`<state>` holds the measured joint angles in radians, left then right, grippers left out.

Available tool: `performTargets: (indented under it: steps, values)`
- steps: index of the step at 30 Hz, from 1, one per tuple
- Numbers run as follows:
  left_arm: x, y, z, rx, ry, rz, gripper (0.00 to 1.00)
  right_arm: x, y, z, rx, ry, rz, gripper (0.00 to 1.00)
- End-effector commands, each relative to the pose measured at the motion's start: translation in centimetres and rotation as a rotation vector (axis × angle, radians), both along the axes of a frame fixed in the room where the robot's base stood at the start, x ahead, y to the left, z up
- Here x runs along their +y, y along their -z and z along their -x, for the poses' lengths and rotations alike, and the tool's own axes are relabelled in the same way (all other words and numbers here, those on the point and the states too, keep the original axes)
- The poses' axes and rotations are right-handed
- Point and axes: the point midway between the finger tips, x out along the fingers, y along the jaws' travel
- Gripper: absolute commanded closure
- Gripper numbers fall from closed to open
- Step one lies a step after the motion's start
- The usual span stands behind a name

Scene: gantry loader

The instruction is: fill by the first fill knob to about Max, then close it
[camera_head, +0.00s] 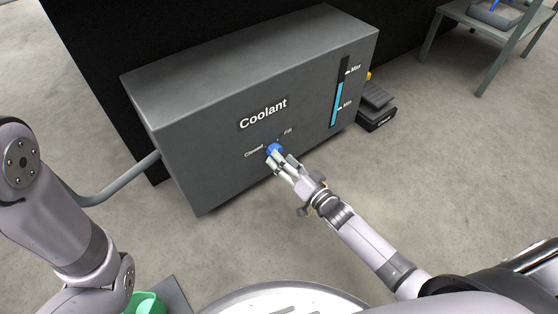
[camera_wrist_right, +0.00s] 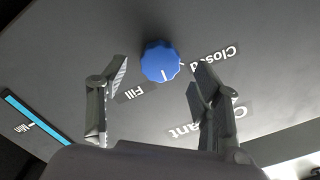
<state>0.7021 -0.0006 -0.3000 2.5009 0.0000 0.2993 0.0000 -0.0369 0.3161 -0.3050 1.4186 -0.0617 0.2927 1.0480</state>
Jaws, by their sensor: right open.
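The blue fill knob (camera_head: 274,150) is on the front of the grey Coolant tank (camera_head: 215,145), between the "Closed" and "Fill" labels. In the right wrist view the knob (camera_wrist_right: 160,60) has a white mark pointing between the two labels. The level gauge (camera_head: 338,98) has blue up to between Min and Max, somewhat below Max. My right gripper (camera_head: 278,160) is at the knob. In the wrist view its fingers (camera_wrist_right: 160,82) are spread open, with the knob ahead between them and gaps on both sides. My left gripper is out of view.
A dark pedal-like box (camera_head: 376,108) sits on the floor right of the tank. A grey hose (camera_head: 120,182) leaves the tank's left side. A grey table (camera_head: 490,25) stands at the upper right.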

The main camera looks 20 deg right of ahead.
Motion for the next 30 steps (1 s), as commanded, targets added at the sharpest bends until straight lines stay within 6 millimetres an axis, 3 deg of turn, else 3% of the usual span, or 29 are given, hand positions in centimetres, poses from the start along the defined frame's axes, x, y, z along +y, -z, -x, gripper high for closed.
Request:
performTargets:
  steps: [6,17,30]
  values:
    - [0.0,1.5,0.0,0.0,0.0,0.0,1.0,0.8,0.2,-2.3,0.0,0.001,-0.001,0.41]
    - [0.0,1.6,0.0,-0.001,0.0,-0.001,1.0,1.0,0.0,-2.7,0.0,0.0,-0.001,0.41]
    - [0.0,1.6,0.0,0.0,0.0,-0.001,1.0,0.9,0.0,-2.7,0.001,0.001,0.0,0.7]
